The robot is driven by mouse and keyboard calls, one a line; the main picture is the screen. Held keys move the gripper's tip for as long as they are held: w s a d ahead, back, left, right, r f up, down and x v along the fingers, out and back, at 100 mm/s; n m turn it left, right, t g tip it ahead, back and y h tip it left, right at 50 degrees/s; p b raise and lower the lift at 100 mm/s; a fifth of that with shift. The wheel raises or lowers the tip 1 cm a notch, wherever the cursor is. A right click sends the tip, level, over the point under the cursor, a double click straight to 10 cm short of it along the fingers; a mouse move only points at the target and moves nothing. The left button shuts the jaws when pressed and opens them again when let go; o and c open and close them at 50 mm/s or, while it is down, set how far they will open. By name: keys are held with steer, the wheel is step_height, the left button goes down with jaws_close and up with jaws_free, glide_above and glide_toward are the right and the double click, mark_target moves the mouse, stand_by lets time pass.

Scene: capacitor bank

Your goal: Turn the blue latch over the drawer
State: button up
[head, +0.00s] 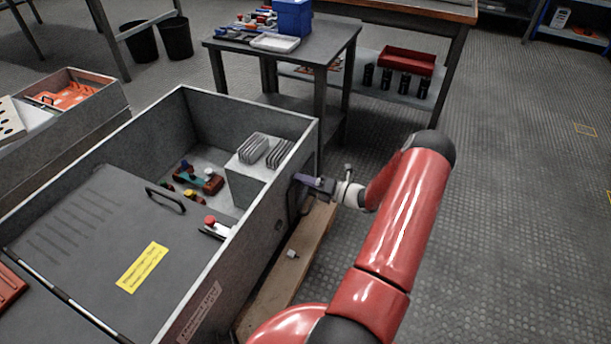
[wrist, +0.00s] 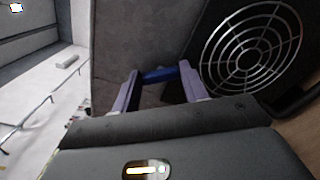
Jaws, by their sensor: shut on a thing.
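The blue latch (wrist: 160,75) shows in the wrist view as a short blue bar on the cabinet's side wall. My gripper (wrist: 158,79) has its two purple fingers on either side of it, shut on it. In the head view my gripper (head: 312,183) reaches the right outer wall of the grey cabinet (head: 262,225) from the right. The latch is hardly visible there behind the fingers. The drawer cannot be made out clearly in either view.
A round fan grille (wrist: 248,50) lies right of my fingers in the wrist view. In the head view the open cabinet holds a finned block (head: 265,150) and coloured parts. A workbench (head: 335,50) stands behind. The floor to the right is clear.

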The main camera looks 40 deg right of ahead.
steer(key=m+p, duration=0.2)
steer(key=m, duration=0.4)
steer(key=shift+f, duration=0.1)
steer(key=shift+d+m, duration=0.1)
steer(key=shift+m, duration=0.3)
steer(key=o, duration=1)
steer(key=v, duration=0.7)
steer(key=shift+s+d, duration=0.2)
steer(key=shift+s, duration=0.15)
